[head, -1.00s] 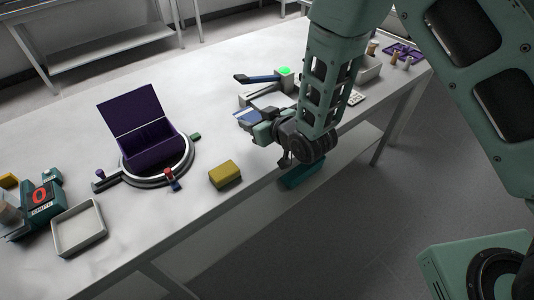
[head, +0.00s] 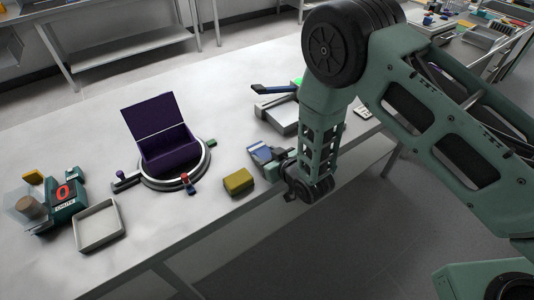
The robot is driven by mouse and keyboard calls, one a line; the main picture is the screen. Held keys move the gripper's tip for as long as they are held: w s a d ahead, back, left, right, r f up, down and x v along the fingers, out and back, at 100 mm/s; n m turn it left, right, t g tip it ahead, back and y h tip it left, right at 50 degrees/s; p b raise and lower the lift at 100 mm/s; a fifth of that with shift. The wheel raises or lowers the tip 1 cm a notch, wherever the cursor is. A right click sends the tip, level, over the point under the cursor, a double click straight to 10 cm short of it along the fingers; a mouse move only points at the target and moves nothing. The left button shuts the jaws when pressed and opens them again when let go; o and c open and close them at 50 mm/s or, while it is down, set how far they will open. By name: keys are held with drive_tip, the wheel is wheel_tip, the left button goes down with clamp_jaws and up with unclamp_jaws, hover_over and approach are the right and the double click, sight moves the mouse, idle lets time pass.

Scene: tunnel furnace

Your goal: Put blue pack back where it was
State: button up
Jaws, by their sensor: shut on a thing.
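The blue pack (head: 261,152) is a small blue and pale piece at the end of my arm, over the front part of the white table. My gripper (head: 266,160) is shut on it, pointing left. The wrist hides part of the jaws. I cannot tell whether the pack touches the table. A yellow block (head: 238,181) lies just left of and in front of the pack.
Left of the gripper stands an open purple box (head: 170,152) inside a round ring. A pale device with a blue lever (head: 271,88) is behind the gripper. An empty grey tray (head: 99,226) and a teal device (head: 62,194) are at left.

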drive_tip(key=shift+f, duration=0.1)
drive_tip(key=shift+f, duration=0.15)
drive_tip(key=o, duration=1.1)
drive_tip(key=shift+r, duration=0.2)
